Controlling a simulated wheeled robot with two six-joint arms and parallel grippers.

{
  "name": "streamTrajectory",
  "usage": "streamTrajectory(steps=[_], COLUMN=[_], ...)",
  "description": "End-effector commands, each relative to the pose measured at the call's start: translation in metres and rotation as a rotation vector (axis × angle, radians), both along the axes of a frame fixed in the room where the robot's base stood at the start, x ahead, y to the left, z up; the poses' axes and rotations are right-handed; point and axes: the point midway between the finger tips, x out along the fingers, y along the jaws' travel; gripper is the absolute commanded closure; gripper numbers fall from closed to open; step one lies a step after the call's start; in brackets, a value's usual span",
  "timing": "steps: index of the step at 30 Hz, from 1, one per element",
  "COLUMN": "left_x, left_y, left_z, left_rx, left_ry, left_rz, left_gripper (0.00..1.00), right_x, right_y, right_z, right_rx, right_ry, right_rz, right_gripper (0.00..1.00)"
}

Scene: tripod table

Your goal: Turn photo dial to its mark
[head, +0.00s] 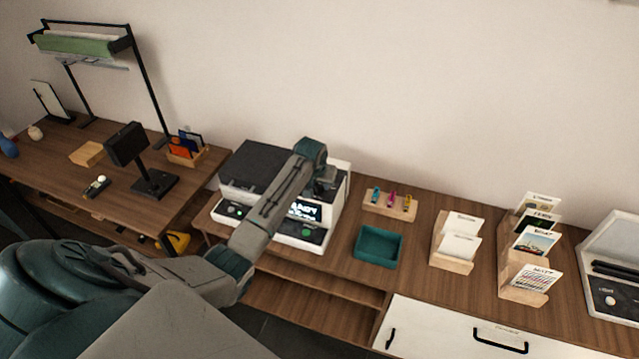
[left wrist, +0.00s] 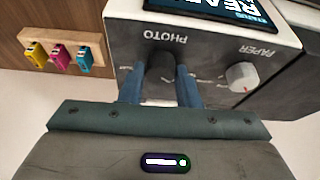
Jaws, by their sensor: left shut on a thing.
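The photo dial (left wrist: 161,64) is a dark round knob on the grey front panel of the white printer (left wrist: 205,30), beside the word PHOTO, which appears upside down in the left wrist view. My left gripper (left wrist: 160,76) has its two blue fingers on either side of this knob and is shut on it. In the head view my left arm reaches over the printer (head: 340,192) and hides the dial and most of the gripper. Small pale markings lie beside the knob, but I cannot read the dial's pointer or its mark. My right gripper is not in view.
A wooden holder (head: 388,204) with colored cartridges and a teal tray (head: 378,247) stand right of the printer. Card racks (head: 455,240) stand farther right. A stand (head: 154,182) is on the left table.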

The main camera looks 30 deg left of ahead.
Motion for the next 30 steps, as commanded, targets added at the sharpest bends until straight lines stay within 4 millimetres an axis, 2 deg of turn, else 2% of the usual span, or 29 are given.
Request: streamTrajectory(steps=[17, 30], left_x=[0.000, 0.002], left_y=[0.004, 0.006], left_z=[0.000, -0.002], left_rx=[0.000, 0.001], left_ry=[-0.001, -0.002], left_rz=[-0.494, -0.910], left_gripper=[0.93, 0.93], right_x=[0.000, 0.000], right_y=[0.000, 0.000], right_z=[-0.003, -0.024], right_rx=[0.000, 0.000], right_ry=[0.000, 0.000], right_rz=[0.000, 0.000], right_gripper=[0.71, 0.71])
